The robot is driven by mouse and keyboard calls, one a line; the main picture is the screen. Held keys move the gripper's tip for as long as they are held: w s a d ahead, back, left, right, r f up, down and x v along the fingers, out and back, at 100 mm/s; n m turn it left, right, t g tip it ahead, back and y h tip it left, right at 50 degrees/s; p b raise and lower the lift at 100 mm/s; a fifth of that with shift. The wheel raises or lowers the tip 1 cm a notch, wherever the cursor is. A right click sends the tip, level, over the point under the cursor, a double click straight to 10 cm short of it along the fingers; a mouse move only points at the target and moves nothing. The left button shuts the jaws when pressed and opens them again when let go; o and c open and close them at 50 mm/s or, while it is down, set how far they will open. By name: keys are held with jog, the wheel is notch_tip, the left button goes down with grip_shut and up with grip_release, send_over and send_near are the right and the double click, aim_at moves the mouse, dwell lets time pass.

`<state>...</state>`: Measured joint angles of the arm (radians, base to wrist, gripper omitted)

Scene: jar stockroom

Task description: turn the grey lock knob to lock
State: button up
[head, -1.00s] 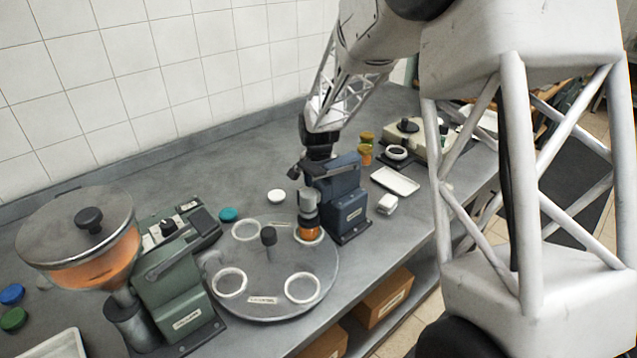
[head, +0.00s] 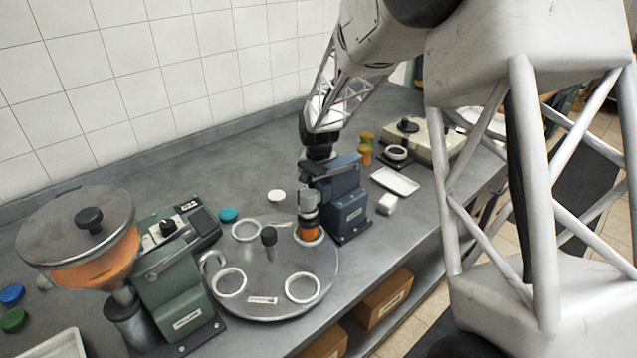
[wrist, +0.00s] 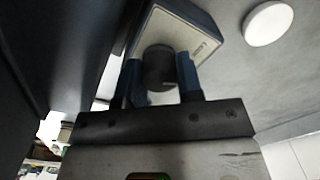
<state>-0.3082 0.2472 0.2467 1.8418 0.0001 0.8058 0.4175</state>
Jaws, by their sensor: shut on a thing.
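The blue machine (head: 345,200) stands on the bench behind the round turntable, with a jar of orange contents (head: 308,234) under its head. My gripper (head: 320,163) is at the top of this machine. In the wrist view, its two blue-tipped fingers (wrist: 160,80) sit on either side of a dark grey knob (wrist: 159,62), which I take to be the lock knob, and are shut on it. The labelled pale face of the machine (wrist: 203,45) lies just beyond. In the head view the knob is hidden by the gripper. Any lock marking is not readable.
The turntable (head: 262,282) has several white rings. A green machine with an orange-filled hopper (head: 95,255) stands at left. A white disc (head: 276,196) and a teal lid (head: 228,214) lie behind the turntable. A white tray (head: 394,181) lies right of the blue machine.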

dwell(0.4)
jog(key=o, duration=0.9)
